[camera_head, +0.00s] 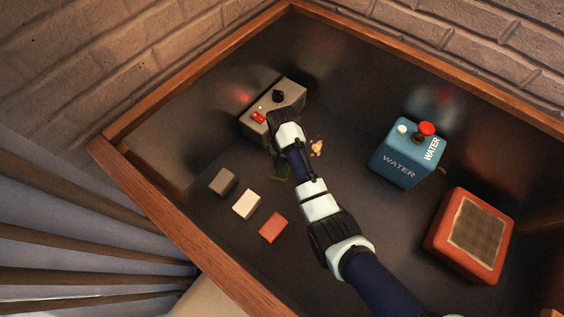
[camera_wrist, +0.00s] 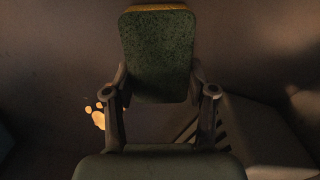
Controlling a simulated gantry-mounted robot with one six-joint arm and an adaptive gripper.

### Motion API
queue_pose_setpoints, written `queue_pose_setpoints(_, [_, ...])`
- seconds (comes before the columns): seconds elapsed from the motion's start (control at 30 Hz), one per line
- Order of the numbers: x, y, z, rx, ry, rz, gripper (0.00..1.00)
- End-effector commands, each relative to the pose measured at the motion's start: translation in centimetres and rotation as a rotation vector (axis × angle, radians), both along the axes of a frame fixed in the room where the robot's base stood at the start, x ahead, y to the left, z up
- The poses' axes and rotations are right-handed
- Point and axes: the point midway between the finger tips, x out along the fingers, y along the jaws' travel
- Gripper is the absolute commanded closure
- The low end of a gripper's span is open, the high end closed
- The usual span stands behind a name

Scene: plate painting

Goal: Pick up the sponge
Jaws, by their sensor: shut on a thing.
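The sponge (camera_wrist: 158,55) shows in the wrist view as a green, speckled pad with a yellow edge at its far end. My gripper (camera_wrist: 161,92) is shut on it, with one finger at each side of its near end. My gripper itself is mostly hidden there. I cannot tell whether the sponge touches the surface.
A grey box with a black knob and red buttons (camera_head: 287,92) stands beside my wrist. Grey (camera_head: 222,182), white (camera_head: 246,204) and orange (camera_head: 273,228) blocks lie left. A blue WATER box (camera_head: 400,165) and an orange box (camera_head: 440,238) stand right. A wooden rim (camera_head: 190,225) encloses the surface.

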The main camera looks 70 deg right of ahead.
Motion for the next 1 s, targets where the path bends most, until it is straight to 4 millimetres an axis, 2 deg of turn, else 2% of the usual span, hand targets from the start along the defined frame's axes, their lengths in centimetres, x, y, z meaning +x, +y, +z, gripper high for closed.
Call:
queue_pose_setpoints(0.17, [0.1, -0.1, 4.0, -0.004, -0.003, 0.000, 0.55])
queue_pose_setpoints(0.4, [0.1, -0.1, 12.4, -0.004, -0.003, 0.000, 0.55])
queue_pose_setpoints(0.53, [0.1, -0.1, 16.8, -0.002, -0.002, 0.000, 0.55])
queue_pose_setpoints(0.6, [0.1, -0.1, 18.3, -0.002, -0.001, 0.000, 0.55])
queue_pose_setpoints(0.8, [0.0, 0.0, 19.9, 0.000, 0.000, 0.000, 0.55])
queue_pose_setpoints(1.0, [0.0, 0.0, 19.8, 0.000, 0.000, 0.000, 0.55])
